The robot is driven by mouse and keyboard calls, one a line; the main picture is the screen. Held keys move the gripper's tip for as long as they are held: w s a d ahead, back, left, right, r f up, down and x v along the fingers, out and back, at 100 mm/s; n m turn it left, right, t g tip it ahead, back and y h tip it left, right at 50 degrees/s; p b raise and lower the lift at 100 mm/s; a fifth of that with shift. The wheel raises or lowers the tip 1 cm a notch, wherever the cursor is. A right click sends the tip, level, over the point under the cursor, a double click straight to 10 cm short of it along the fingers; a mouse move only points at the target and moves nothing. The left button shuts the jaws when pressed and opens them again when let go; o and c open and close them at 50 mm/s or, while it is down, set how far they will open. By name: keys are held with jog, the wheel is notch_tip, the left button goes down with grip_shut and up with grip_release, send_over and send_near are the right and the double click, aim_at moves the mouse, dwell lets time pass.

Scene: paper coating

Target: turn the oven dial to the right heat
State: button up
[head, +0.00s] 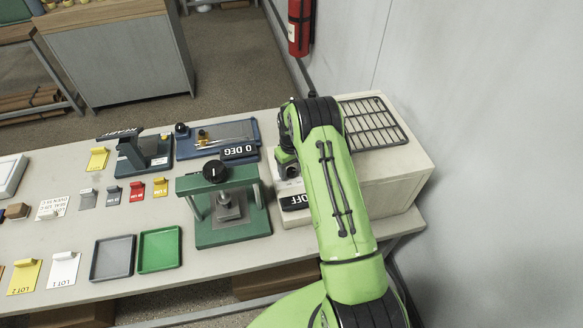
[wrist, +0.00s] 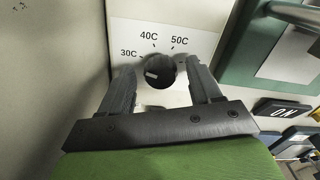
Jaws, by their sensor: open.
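The oven (head: 405,190) is a pale box at the right end of the bench. In the wrist view its panel (wrist: 205,42) carries the marks 30C, 40C and 50C in an arc above a round black dial (wrist: 160,70). The dial's short white mark points left, below the 30C mark. My gripper (wrist: 160,80) is open, with one finger on each side of the dial. I cannot tell whether either finger touches it. In the head view my gripper (head: 287,160) is at the oven's left face, and my arm hides the dial.
A wire rack (head: 372,122) lies on the oven. A black OFF plate (head: 295,202) is low at its front. A green press (head: 235,237) stands close to the left. A white card (head: 52,208) with small lettering lies farther left. A wall rises at right.

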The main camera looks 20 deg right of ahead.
jog(key=c, duration=1)
jog(key=shift+c, duration=0.2)
